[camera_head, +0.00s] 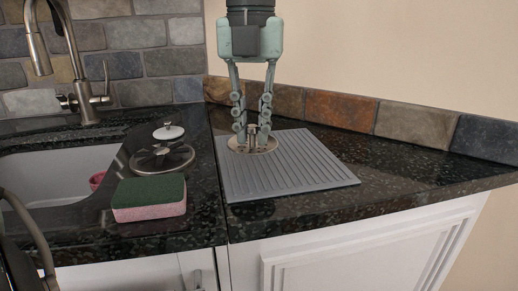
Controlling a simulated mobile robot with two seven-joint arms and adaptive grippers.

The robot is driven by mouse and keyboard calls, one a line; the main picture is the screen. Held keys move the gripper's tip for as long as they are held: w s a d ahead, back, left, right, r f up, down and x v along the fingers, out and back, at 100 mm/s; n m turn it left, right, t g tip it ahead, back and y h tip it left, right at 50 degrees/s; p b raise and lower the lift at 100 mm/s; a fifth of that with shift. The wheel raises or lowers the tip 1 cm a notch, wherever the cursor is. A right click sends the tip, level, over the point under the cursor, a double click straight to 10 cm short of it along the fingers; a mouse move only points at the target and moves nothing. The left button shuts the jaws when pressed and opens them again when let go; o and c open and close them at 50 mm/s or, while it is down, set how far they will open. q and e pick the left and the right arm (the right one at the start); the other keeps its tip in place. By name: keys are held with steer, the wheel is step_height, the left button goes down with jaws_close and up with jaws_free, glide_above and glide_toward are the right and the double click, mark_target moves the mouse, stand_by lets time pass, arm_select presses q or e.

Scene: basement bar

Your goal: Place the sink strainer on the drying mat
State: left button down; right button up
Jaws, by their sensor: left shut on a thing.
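The sink strainer (240,146), a round metal disc with a central post, is at the upper left part of the drying mat. The grey, ridged drying mat (310,180) lies flat on the dark counter. My left gripper (251,137) comes down from above. Its fingers are shut on the strainer's post. The disc looks to be at the mat's surface, but I cannot tell whether it touches. My right gripper is not in view.
A green and pink sponge (149,198) lies left of the mat, by the counter's front edge. The sink (55,170) and a tall faucet (80,75) are at left. The counter right of the mat is clear.

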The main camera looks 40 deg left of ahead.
mark_target(258, 149)
arm_select(q)
steer(key=shift+w+d+f, duration=0.2)
steer(key=shift+d+f, duration=0.2)
steer(key=shift+d, duration=0.05)
step_height(258, 149, down, 3)
steer(key=shift+f, duration=0.4)
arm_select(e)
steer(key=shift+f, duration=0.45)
arm_select(q)
steer(key=shift+f, duration=0.1)
